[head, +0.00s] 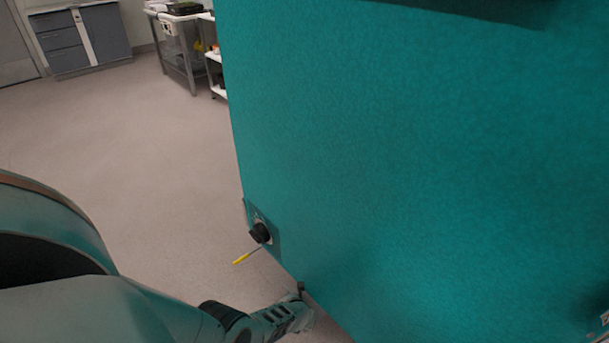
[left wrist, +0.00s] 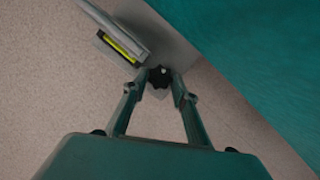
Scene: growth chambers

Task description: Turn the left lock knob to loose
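A dark lobed knob (left wrist: 160,76) on a grey plate shows in the left wrist view, beside the teal panel (head: 410,150). My left gripper (left wrist: 159,88) is open, with one finger on each side of this knob; I cannot tell whether they touch it. In the head view the left gripper (head: 304,302) is at the panel's lower edge, where its fingertips and the knob are hard to make out.
A grey bar with a yellow strip (left wrist: 122,46) lies close to the left finger in the wrist view. The floor (head: 150,160) left of the panel is clear. A bench (head: 185,50) and a grey cabinet (head: 80,40) stand far back.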

